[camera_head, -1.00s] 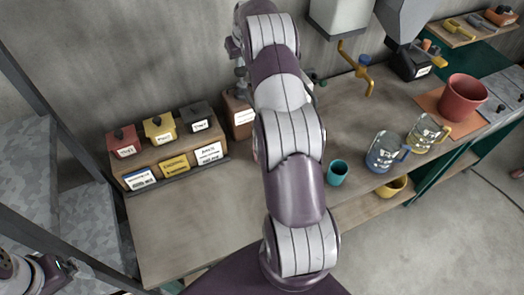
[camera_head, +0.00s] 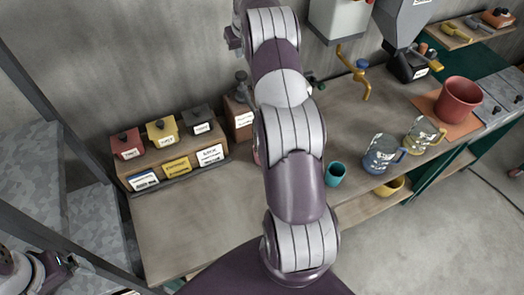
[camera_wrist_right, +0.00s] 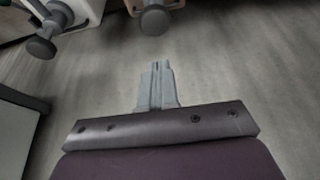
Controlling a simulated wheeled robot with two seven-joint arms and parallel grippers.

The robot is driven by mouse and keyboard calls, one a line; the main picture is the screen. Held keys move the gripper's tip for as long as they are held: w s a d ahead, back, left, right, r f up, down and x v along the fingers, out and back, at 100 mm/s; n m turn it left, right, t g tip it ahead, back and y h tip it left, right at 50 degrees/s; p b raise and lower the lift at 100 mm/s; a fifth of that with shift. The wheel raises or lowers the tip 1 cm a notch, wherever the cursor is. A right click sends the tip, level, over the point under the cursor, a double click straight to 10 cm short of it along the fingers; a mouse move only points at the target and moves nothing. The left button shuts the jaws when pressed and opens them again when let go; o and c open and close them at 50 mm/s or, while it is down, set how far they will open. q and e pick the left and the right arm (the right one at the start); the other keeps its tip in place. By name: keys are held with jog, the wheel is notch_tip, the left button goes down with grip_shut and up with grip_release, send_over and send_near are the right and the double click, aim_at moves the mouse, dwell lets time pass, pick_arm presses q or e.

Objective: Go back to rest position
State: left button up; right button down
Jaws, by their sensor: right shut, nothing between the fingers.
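My right arm rises through the middle of the head view and reaches toward the wall. Its far end is cut off or hidden at the top edge. In the right wrist view my right gripper (camera_wrist_right: 157,66) has its fingers together and empty, with bare grey surface behind it. My left gripper (camera_head: 74,263) shows small at the lower left of the head view, beside the dark metal frame; its fingers are too small to judge.
A workbench (camera_head: 190,230) holds red, yellow and black boxes on a wooden rack (camera_head: 145,166). To the right stand a teal cup (camera_head: 335,173), a blue jug (camera_head: 380,158), a yellow jug (camera_head: 420,137) and a red pot (camera_head: 458,101). Rounded knobs (camera_wrist_right: 153,18) show near the right gripper.

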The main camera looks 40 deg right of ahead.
pick_arm(q)
jog(key=shift+r, duration=0.2)
pick_arm(e)
jog(key=shift+r, duration=0.3)
pick_arm(q)
notch_tip(320, 180, down, 17)
jog(key=b, duration=1.7)
jog(key=shift+f, duration=0.2)
pick_arm(e)
jog(key=s+a+f+n+g, duration=0.1)
jog(key=s+a+f, duration=0.5)
jog(key=s+a, duration=0.3)
jog(key=s+a+f+n+g+y, duration=0.1)
jog(key=s+a+f, duration=0.5)
jog(key=s+a, duration=0.4)
jog(key=s+a+f+n+g, duration=0.1)
jog(key=s+a+f, duration=0.4)
jog(key=s+a, duration=0.4)
jog(key=shift+s+a+f+n, duration=0.3)
jog(key=shift+a+f+n, duration=0.1)
jog(key=shift+a, duration=1.2)
